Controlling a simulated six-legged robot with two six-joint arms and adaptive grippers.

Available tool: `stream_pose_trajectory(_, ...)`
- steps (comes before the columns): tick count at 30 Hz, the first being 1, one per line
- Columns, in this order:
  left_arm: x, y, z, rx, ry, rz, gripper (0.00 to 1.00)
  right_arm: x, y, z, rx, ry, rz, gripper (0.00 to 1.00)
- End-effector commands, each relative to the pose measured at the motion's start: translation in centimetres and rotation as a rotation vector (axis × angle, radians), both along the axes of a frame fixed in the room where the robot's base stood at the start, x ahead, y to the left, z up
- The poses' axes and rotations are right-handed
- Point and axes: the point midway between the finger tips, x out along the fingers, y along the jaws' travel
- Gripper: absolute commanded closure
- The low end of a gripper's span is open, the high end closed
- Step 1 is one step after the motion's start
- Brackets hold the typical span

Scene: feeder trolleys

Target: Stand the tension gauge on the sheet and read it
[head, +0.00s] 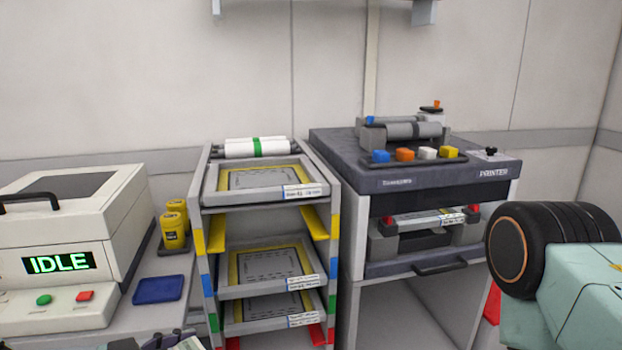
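Framed sheets with yellow borders lie in a rack: an upper one (262,179), a middle one (268,262) and a lower one (265,306). A small grey item with an orange top (432,110) stands at the back of the printer, too small to identify. Dark parts that look like my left gripper (168,341) show at the bottom edge, mostly cut off, so its fingers cannot be read. A teal and black part of my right arm fills the lower right; its gripper is out of frame.
The printer (345,160) stands right of the rack, with coloured blocks and a grey roller on top. A white machine (120,215) reading IDLE is at the left. White rolls (238,149) lie behind the upper sheet.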

Motion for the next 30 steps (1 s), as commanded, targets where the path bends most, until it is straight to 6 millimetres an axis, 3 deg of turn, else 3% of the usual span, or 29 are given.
stream_pose_trajectory(6, -3.6, -1.5, 0.6, -0.006, -0.007, -0.148, 0.83, 0.0, 0.0, 0.0, 0.0, 0.0, 0.0, 0.6)
stream_pose_trajectory(9, -4.4, -1.7, 1.2, -0.006, -0.007, -0.166, 0.83, 0.0, 0.0, 0.0, 0.0, 0.0, 0.0, 0.6)
stream_pose_trajectory(30, -4.1, -1.3, 1.6, 0.0, -0.004, -0.133, 0.83, 0.0, 0.0, 0.0, 0.0, 0.0, 0.0, 0.6)
